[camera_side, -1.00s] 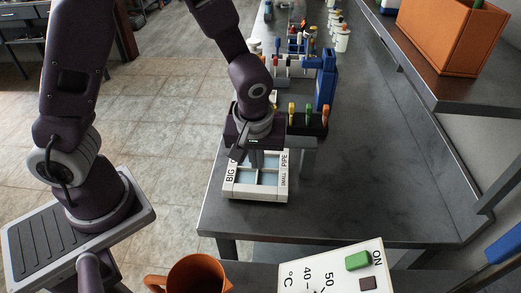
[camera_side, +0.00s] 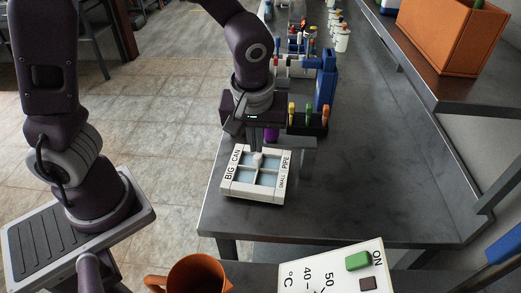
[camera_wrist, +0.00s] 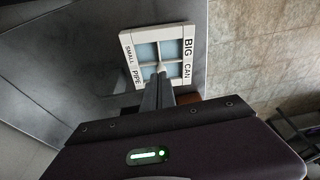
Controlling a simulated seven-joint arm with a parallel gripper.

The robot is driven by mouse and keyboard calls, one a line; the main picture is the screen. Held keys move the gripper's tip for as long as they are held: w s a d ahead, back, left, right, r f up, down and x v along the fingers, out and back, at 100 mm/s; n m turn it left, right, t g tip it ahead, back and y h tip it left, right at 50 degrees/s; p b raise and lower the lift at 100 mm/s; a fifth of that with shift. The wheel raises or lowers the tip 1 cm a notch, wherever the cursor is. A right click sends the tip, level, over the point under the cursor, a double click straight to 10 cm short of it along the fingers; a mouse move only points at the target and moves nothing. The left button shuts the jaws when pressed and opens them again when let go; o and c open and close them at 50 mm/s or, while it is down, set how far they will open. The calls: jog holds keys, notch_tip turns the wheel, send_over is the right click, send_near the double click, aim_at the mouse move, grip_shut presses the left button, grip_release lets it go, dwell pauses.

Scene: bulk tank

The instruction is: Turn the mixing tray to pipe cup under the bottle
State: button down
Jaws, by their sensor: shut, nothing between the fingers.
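The mixing tray (camera_side: 253,198) is a white square frame with a raised cross dividing it into compartments with pale blue floors. It sits at the near left end of the dark bench. Its left rim reads BIG and CAN, its right rim SMALL and PIPE. A pale peg (camera_side: 257,160) stands near the tray's middle. The tray (camera_wrist: 127,52) also shows in the wrist view. My gripper (camera_side: 256,149) is shut and empty, its fingertips just above the tray by the peg; I cannot tell if they touch it. In the wrist view the fingers hide part of the tray's lower edge. I cannot make out the bottle.
A dark rack (camera_side: 308,122) with coloured vials and a blue stand (camera_side: 326,80) are behind the tray. An orange mug (camera_side: 198,274) and a white dial panel (camera_side: 335,272) are in front. An orange box (camera_side: 452,35) stands on the shelf. The bench right of the tray is clear.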

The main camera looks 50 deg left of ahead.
aim_at(258, 159)
jog(key=shift+s+d+x, duration=0.1)
jog(key=shift+s+x, duration=0.05)
jog(key=shift+x, duration=0.85)
jog(key=shift+s+d+x, duration=0.1)
jog(key=shift+s+x, duration=0.05)
jog(key=shift+x, duration=0.85)
jog(key=shift+s+d+x, duration=0.1)
jog(key=shift+x, duration=0.9)
jog(key=shift+w+f, duration=0.15)
jog(key=shift+w, duration=0.1)
jog(key=shift+s+d, duration=0.25)
jog(key=shift+r, duration=0.25)
notch_tip(258, 159, up, 6)
jog(key=shift+f, duration=0.2)
